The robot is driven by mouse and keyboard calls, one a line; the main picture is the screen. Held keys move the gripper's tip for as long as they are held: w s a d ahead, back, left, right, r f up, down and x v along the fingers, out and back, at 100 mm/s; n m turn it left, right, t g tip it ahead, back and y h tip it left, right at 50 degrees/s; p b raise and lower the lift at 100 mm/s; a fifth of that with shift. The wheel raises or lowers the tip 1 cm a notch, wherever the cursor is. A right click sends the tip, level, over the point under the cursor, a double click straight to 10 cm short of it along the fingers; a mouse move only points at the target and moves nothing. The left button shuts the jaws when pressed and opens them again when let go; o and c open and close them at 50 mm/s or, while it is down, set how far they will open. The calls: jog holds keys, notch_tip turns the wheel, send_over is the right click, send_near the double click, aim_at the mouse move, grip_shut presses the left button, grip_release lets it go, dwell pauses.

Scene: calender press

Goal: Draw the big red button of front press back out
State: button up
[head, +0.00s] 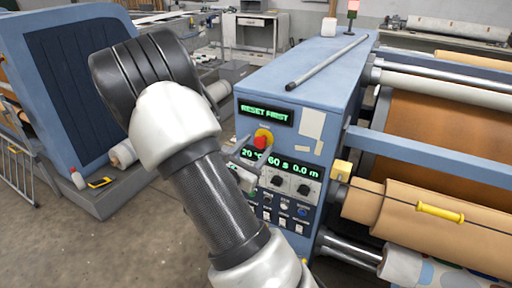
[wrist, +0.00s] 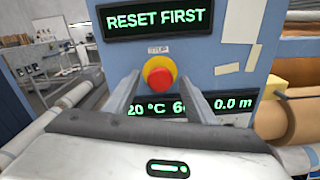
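The big red button (head: 262,141) sits on a yellow collar on the blue control face of the front press (head: 300,75), just below a display reading "RESET FIRST" (head: 265,114). In the wrist view the red button (wrist: 158,82) lies between my two fingers, beyond their tips. My gripper (wrist: 160,90) is open and empty, pointed at the button, one finger on either side. In the head view my gripper (head: 251,155) is close to the panel and partly hidden by my arm. I cannot tell whether the fingers touch the collar.
A lower display (head: 272,162) shows 20 °C, 60 s and 0.0 m, with knobs (head: 290,183) and small switches below. A grey rod (head: 320,60) lies on top of the press. A brown roll (head: 430,215) with a yellow-handled cord is to the right. Open floor (head: 90,240) lies left.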

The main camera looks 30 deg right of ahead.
jog(key=b+v, duration=0.1)
jog(key=v, duration=1.6)
jog(key=shift+a, duration=0.2)
jog(key=shift+s, duration=0.1)
